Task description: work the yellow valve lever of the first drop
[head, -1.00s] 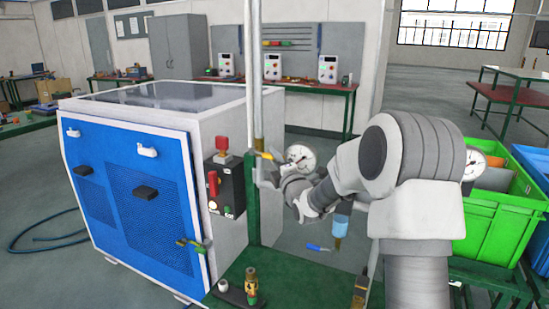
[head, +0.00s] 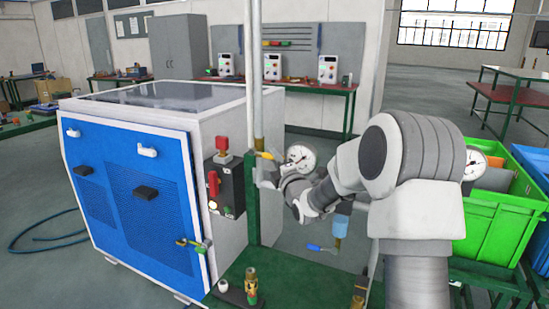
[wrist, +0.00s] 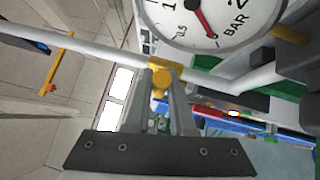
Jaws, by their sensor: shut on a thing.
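A yellow valve lever (head: 265,155) shows at the upright pipe beside the pressure gauge (head: 301,158) in the head view. In the wrist view, my gripper (wrist: 162,84) is shut on a yellow part, which I take to be the valve lever (wrist: 161,75), close below a pale pipe. The gauge (wrist: 215,15) with its red needle fills the top of the wrist view. In the head view my wrist and forearm cover the gripper's fingers, so the grip itself is hidden there.
A blue-fronted generator cabinet (head: 130,190) stands left of the pipe. A black box with red controls (head: 225,185) is on its side. A blue-handled part (head: 320,248) is below my wrist. A green crate (head: 500,210) stands at right. Open floor lies behind.

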